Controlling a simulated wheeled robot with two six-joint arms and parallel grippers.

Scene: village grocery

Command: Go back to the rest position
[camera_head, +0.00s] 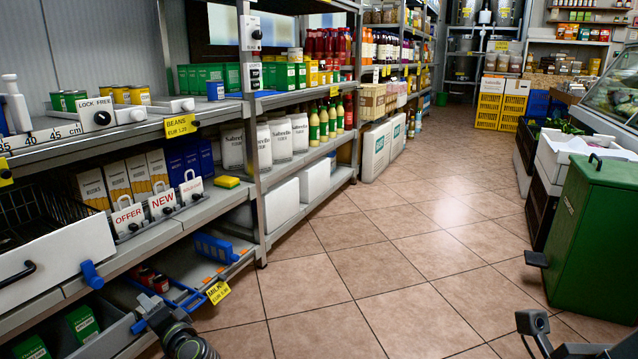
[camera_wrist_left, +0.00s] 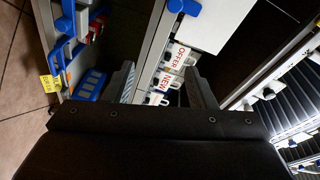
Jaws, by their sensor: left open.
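My left gripper (camera_head: 150,308) is low at the lower left of the head view, in front of the bottom shelf and near the yellow MILK tag. In the left wrist view the two fingers of this gripper (camera_wrist_left: 160,80) stand apart with nothing held between them. Beyond them are the white OFFER (camera_wrist_left: 180,56) and NEW (camera_wrist_left: 164,80) signs.
A metal shelf (camera_head: 130,255) with goods runs along the left, close to my left arm. A blue rack (camera_head: 215,248) and the MILK tag (camera_head: 218,292) are nearby. A green bin (camera_head: 590,235) stands at right. The tiled floor (camera_head: 400,250) between is clear.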

